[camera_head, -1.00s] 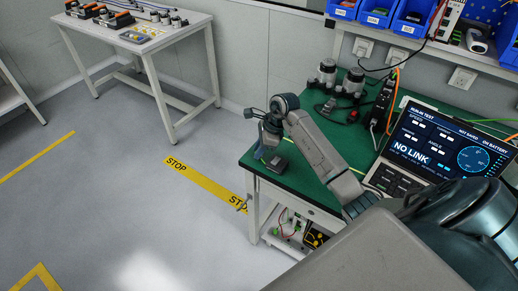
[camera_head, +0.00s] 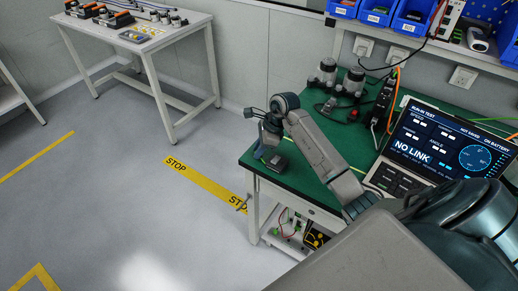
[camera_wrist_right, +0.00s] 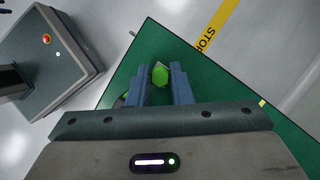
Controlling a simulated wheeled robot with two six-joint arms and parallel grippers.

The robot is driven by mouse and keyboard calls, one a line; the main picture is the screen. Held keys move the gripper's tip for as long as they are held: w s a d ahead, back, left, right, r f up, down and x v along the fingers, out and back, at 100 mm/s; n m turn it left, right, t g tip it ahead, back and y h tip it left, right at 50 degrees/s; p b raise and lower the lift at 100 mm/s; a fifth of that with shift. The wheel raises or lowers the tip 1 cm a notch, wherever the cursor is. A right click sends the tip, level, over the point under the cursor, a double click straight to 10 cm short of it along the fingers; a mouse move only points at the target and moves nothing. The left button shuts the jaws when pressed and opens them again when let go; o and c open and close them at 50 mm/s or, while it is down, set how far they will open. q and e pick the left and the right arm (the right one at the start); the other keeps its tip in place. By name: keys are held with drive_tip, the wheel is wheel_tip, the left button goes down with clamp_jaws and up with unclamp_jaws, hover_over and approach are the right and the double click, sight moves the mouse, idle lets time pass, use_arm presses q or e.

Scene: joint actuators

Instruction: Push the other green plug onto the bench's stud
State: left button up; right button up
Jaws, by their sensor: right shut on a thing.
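My right gripper (camera_head: 262,148) is over the near left corner of the green-topped bench (camera_head: 300,181). A small bit of green shows left of the left finger, too little to identify. The stud is not clearly visible in either view. I cannot tell whether the plug touches anything below it. In the head view the plug is hidden or too small to make out. My left gripper is not in view.
Grey cylindrical devices (camera_head: 326,74), a black power strip (camera_head: 383,103) and a laptop (camera_head: 431,150) reading "NO LINK" stand farther along. Blue bins (camera_head: 376,12) are above. Floor left of the bench is free.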

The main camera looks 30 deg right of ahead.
drive_tip(key=o, duration=0.9)
drive_tip(key=shift+o, duration=0.2)
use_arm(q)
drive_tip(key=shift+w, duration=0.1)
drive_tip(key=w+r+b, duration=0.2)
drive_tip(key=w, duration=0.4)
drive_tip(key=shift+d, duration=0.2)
use_arm(e)
drive_tip(key=v, duration=1)
drive_tip(key=shift+r, duration=0.35)
